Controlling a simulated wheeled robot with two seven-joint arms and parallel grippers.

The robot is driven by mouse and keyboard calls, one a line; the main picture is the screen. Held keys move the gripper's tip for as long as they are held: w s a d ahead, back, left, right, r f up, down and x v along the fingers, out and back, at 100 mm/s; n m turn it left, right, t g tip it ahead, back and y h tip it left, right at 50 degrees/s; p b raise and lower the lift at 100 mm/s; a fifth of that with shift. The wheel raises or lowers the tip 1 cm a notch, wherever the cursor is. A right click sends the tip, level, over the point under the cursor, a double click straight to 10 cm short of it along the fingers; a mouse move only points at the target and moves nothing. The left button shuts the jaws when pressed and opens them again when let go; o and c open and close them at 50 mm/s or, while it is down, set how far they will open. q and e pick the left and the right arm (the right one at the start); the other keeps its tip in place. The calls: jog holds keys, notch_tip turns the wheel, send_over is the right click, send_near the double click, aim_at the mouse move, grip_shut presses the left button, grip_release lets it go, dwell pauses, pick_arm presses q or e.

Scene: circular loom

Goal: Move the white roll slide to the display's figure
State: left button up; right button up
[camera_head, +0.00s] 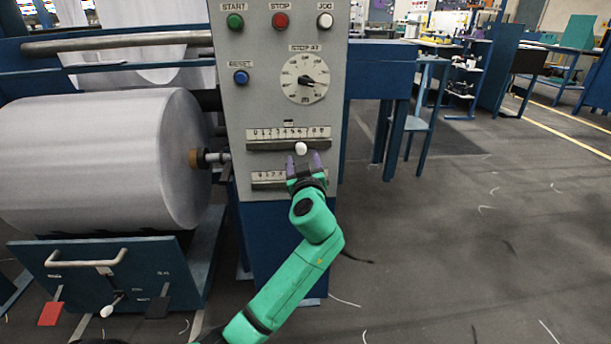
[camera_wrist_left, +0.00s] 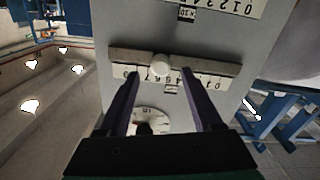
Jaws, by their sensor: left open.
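The white roll slide (camera_head: 301,148) is a round knob on the dark track under the upper numbered scale (camera_head: 262,133) of the grey panel. It stands right of the scale's middle, around 6; the exact mark is hard to read. My left gripper (camera_head: 303,160) is open, its two purple fingers just below the knob in the head view. In the left wrist view the knob (camera_wrist_left: 161,64) shows between and beyond the fingertips (camera_wrist_left: 160,74), with no visible contact. A tiny label (camera_head: 289,122) above the scale is unreadable. I cannot make out a display figure.
Above are a STOP AT dial (camera_head: 305,78), a blue button (camera_head: 240,77) and green, red and white buttons. A second scale (camera_head: 268,178) below is partly hidden by my gripper. A large white roll (camera_head: 95,160) stands left. The floor at right is open.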

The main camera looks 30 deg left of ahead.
pick_arm(q)
jog(key=v, duration=1)
jog(key=shift+s, duration=0.15)
